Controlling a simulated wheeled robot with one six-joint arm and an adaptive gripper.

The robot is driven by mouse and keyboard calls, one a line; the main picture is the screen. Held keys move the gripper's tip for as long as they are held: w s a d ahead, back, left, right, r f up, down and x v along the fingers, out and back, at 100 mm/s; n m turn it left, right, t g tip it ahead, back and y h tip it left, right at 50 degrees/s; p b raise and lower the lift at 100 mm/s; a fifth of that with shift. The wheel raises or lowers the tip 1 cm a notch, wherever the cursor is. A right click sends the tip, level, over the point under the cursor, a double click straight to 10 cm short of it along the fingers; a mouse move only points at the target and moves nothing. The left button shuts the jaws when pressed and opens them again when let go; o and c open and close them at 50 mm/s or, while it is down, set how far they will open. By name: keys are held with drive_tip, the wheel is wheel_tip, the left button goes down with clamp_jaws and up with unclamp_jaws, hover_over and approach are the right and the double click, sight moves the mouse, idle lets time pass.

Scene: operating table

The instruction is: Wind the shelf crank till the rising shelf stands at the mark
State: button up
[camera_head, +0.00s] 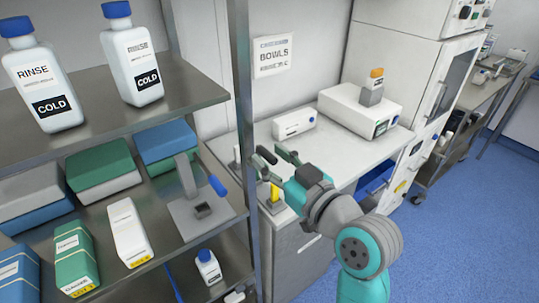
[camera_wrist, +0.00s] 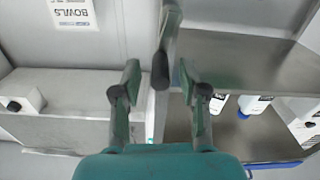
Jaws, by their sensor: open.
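A grey plate with an upright grey arm and a blue grip (camera_head: 217,186), which looks like the crank, sits on the middle shelf of the metal rack (camera_head: 205,92). I cannot tell which shelf is the rising one. A yellow piece (camera_head: 275,193) stands on a small grey block beside the rack post; I cannot tell whether it is the mark. My gripper (camera_head: 276,154) is open and empty, right of the rack post and apart from the blue grip. In the wrist view, the post (camera_wrist: 165,45) shows between the open fingers (camera_wrist: 160,82), beyond them.
White bottles (camera_head: 132,62) stand on the upper shelf. Green and blue boxes (camera_head: 103,168) fill the left of the shelves. The rack post (camera_head: 243,90) stands between my gripper and the blue grip.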

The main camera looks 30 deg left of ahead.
drive_tip(key=shift+w+a, duration=0.2)
drive_tip(key=shift+a, duration=0.4)
clamp_jaws()
drive_tip(key=shift+w+d+m, duration=0.1)
drive_tip(key=shift+w+m, duration=0.1)
drive_tip(key=shift+m, duration=0.2)
drive_tip(key=shift+w+d+f+m, duration=0.25)
drive_tip(key=shift+w+f+m, duration=0.4)
drive_tip(key=shift+m, duration=1.75)
drive_tip(key=shift+w+d+f+m, duration=0.3)
drive_tip(key=shift+f+m, duration=0.55)
drive_tip(key=shift+m, duration=1.55)
drive_tip(key=shift+w+d+f+m, duration=0.15)
drive_tip(key=shift+w+f+m, duration=0.55)
drive_tip(key=shift+m, duration=1.7)
drive_tip(key=shift+s+f, duration=0.1)
